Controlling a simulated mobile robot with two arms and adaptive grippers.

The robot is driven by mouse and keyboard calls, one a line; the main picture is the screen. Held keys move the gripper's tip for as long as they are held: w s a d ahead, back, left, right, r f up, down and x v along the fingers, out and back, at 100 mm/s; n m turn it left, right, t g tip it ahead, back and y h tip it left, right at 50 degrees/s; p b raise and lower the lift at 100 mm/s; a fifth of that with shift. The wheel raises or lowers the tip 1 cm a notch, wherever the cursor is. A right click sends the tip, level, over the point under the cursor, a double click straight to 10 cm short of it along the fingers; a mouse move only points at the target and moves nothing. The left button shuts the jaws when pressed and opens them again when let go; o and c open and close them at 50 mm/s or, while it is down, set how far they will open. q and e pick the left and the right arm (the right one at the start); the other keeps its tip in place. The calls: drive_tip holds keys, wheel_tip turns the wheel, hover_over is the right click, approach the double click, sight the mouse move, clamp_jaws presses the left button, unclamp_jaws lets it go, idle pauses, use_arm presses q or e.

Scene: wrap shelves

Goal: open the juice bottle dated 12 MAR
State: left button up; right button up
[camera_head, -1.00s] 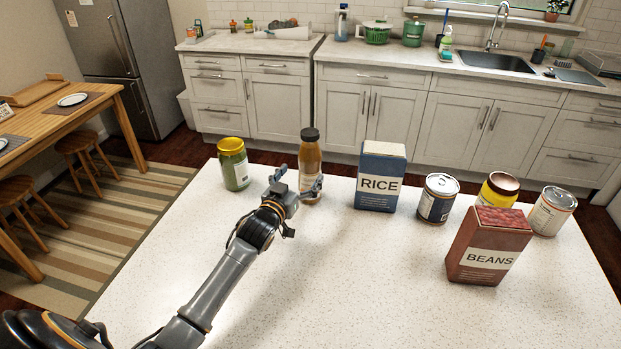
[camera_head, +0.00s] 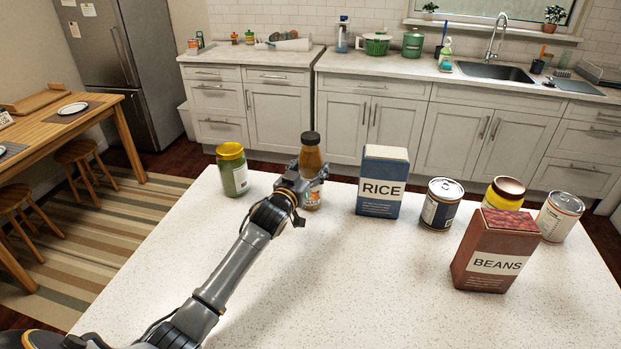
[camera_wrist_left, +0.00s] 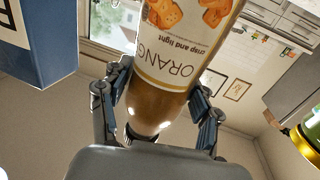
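The juice bottle (camera_head: 311,158), amber with a dark cap, stands upright at the back of the white counter. My left gripper (camera_head: 308,185) is at its lower part, with the bottle between its fingers. In the left wrist view, the bottle (camera_wrist_left: 165,95) shows upside down, with a white label reading "ORANG" and "crisp and light". The fingers of the left gripper (camera_wrist_left: 158,110) stand close on both sides of it; firm contact is not clear. My right gripper is not in view.
A green jar with a yellow lid (camera_head: 232,170) stands left of the bottle. The counter's front middle is clear.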

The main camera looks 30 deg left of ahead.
use_arm(q)
clamp_jaws()
drive_tip(key=shift+r, duration=0.15)
